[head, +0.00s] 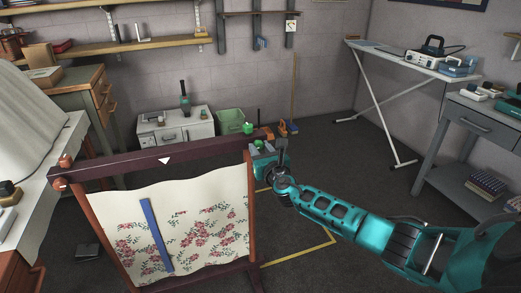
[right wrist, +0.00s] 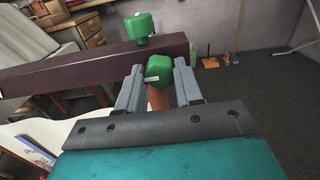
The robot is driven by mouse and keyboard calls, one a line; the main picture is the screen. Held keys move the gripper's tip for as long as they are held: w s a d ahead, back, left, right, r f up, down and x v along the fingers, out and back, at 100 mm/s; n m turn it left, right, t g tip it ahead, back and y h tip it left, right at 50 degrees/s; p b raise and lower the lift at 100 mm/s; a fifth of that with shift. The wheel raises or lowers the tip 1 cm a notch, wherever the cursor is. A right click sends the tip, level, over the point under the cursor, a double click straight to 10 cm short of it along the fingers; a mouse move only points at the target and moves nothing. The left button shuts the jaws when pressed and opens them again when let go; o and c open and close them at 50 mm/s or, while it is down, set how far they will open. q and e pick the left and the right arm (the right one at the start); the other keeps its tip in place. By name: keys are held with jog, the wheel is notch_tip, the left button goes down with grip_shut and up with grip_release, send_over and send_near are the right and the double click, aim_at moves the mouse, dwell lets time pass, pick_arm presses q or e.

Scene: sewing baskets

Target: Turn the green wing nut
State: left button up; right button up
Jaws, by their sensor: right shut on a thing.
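A wooden frame with a dark beam (head: 160,160) holds a floral cloth (head: 195,232). In the right wrist view, the green wing nut (right wrist: 158,68), a faceted block over a reddish wooden post, sits between the fingers of my right gripper (right wrist: 159,88). The gripper is shut on it at the beam's right end. A second green block (right wrist: 139,27) stands on a short stem above the beam; it also shows in the head view (head: 248,127). In the head view my right gripper (head: 264,150) hides most of the held nut. My left gripper is out of view.
A blue strip (head: 156,235) lies against the cloth. Behind the frame are a white cabinet (head: 176,132) and a green bin (head: 229,120). An ironing board (head: 405,57) and a grey table (head: 470,125) stand at the right. Floor between them and the frame is open.

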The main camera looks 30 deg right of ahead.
jog(key=o, duration=1)
jog(key=shift+o, duration=0.2)
jog(key=shift+s, duration=0.15)
jog(key=shift+s+a, duration=0.1)
jog(key=shift+s, duration=0.25)
jog(key=p+v, duration=0.2)
jog(key=v, duration=1)
jog(key=shift+f, duration=0.15)
